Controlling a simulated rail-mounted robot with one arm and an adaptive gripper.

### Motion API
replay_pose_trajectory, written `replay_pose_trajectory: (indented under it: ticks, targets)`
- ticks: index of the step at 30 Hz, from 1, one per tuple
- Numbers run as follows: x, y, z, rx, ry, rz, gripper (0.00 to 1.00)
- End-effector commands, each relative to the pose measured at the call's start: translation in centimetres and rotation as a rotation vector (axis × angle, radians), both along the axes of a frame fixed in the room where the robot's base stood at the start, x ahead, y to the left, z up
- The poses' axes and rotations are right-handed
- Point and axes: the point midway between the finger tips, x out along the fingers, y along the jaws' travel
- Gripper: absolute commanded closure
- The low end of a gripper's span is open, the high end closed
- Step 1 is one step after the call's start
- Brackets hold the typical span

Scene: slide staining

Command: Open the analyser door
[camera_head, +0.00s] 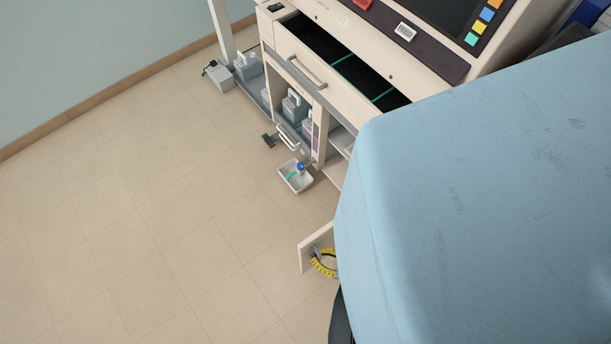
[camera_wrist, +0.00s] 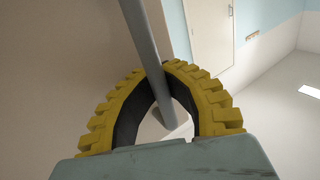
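The analyser (camera_head: 345,75) stands at the upper right of the head view. A cream door panel (camera_head: 318,243) sticks out from its lower front, standing open at an angle; its hinge side is hidden behind my blue arm. My gripper (camera_head: 323,263), with yellow ribbed fingers, is at the panel's face. In the wrist view, the fingers (camera_wrist: 160,68) arch around a grey bar handle (camera_wrist: 150,45). The bar runs between the fingertips, which look closed on it. The cream surface at left in the wrist view appears to be the door.
An open drawer (camera_head: 312,68) and a lower compartment with bottles (camera_head: 293,106) are on the analyser's front. A small white tray (camera_head: 295,178) with a blue-capped item juts out over the floor. The tiled floor (camera_head: 150,220) at left is clear. My arm hides the right side.

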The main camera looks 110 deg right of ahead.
Motion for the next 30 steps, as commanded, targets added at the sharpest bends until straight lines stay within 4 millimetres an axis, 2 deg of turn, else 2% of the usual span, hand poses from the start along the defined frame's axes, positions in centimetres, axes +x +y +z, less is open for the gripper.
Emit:
replay_pose_trajectory:
  ticks: [4,17,20,21,22,30]
  targets:
    - [-0.69,0.54,-0.05,0.0,0.003,0.005,1.0]
    - [-0.82,0.67,0.02,-0.001,0.003,0.007,1.0]
    - [-0.8,0.66,0.02,-0.001,0.003,0.007,0.74]
    - [-0.78,0.66,0.02,-0.001,0.002,0.008,0.63]
    - [-0.77,0.66,0.02,-0.001,0.002,0.008,0.59]
    - [-0.69,0.7,0.01,-0.001,0.001,0.009,0.59]
